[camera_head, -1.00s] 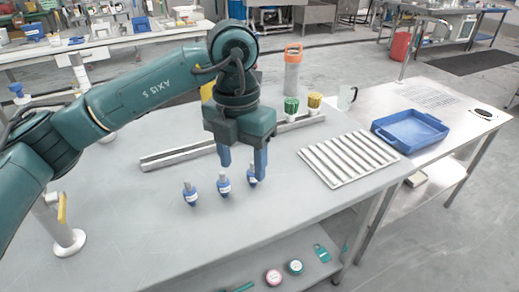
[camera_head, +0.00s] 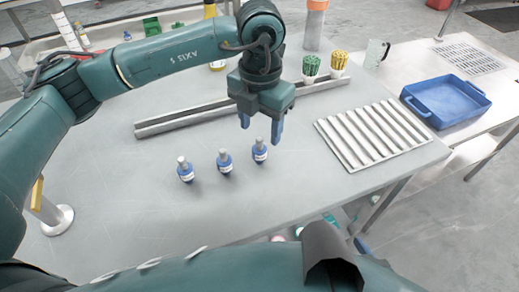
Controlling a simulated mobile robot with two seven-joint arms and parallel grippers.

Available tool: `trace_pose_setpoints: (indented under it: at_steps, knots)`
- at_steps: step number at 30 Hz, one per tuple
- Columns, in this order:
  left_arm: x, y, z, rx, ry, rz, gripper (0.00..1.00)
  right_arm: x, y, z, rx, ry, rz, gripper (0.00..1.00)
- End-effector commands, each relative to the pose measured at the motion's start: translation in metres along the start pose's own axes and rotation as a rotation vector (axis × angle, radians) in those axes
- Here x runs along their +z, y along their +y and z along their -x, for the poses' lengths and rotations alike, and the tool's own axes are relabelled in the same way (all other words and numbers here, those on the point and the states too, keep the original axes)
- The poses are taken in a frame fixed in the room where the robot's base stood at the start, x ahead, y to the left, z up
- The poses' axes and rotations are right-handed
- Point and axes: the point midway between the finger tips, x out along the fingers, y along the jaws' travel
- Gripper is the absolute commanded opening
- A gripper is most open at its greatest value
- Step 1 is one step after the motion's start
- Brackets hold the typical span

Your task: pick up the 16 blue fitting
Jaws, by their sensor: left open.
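Three small blue fittings with grey tops and white labels stand upright in a slanted row on the grey table (camera_head: 110,225): a left one (camera_head: 185,171), a middle one (camera_head: 224,162) and a right one (camera_head: 260,152). The labels are too small to read, so I cannot tell which is 16. My left gripper (camera_head: 261,130) is open and empty, pointing down. In the picture its fingers are just above the right fitting, with one fingertip to each side. I cannot tell the exact height gap. My right gripper is not in view.
A long metal rail (camera_head: 205,113) lies behind the fittings. A ribbed metal rack (camera_head: 375,137) lies to the right. Green (camera_head: 311,66) and yellow (camera_head: 338,63) bundles in cups stand behind. A blue tray (camera_head: 446,102) is on the right-hand table.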

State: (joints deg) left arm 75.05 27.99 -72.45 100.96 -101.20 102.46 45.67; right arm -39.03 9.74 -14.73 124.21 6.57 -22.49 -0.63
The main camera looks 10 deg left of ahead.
Motion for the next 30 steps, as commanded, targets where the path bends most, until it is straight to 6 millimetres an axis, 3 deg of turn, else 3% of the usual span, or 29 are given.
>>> trace_pose_setpoints:
  at_steps: [5,13,22,30]
  knots:
    - [0.001,0.002,-0.013,0.001,0.003,0.001,0.56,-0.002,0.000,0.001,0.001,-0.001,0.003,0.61]
    - [0.004,0.005,-0.051,0.000,0.002,0.000,0.56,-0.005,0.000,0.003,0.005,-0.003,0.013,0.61]
    - [0.004,0.005,-0.056,0.001,0.000,-0.001,0.56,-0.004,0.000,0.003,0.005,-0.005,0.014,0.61]
    - [0.004,0.005,-0.055,0.001,0.000,-0.001,0.34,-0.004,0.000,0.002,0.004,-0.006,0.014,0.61]
